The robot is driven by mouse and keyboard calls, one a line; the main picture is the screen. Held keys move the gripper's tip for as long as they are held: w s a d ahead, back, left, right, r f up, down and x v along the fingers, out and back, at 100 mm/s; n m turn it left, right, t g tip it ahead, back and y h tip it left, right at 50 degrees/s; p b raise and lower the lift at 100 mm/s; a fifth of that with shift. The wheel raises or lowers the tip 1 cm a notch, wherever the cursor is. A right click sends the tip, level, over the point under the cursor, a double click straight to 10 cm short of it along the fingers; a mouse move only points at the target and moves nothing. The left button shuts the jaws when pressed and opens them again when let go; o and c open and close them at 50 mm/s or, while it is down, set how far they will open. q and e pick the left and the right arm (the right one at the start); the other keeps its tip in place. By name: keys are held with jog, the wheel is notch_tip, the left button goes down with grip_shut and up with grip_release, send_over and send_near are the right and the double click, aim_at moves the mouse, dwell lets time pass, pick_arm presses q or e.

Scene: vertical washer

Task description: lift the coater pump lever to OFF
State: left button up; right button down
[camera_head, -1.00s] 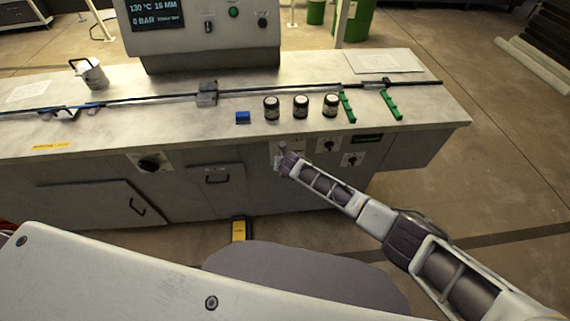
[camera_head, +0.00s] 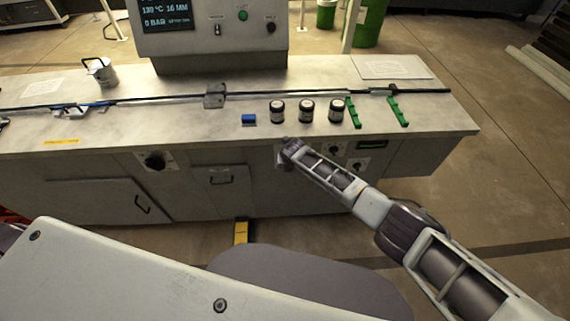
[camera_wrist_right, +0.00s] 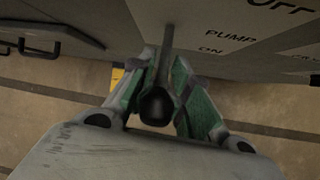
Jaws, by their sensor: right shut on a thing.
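The pump lever (camera_wrist_right: 156,106), a thin rod with a dark rounded knob, comes out of the grey machine front between my right fingers. My right gripper (camera_wrist_right: 162,82) has green-padded fingers, shut around the lever. The labels "PUMP" and "ON" (camera_wrist_right: 222,42) show to the right of the lever, with "OFF" (camera_wrist_right: 280,5) cut off at the top edge. In the head view my right gripper (camera_head: 287,153) is at the bench's front panel, just below the top edge. It hides the lever there. My left gripper is out of view.
Black knobs (camera_head: 352,165) sit right of my gripper. A door with a handle (camera_head: 221,181) is to the left.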

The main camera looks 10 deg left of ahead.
jog(key=shift+w+r, duration=0.15)
jog(key=shift+r, duration=0.05)
jog(key=c, duration=1.7)
grip_release()
jog(key=shift+c, duration=0.2)
jog(key=shift+o, duration=1.1)
jog(key=shift+d+r, duration=0.1)
jog(key=shift+d, duration=0.1)
jog(key=v, duration=1.2)
jog(key=shift+s, duration=0.25)
jog(key=shift+s, duration=0.1)
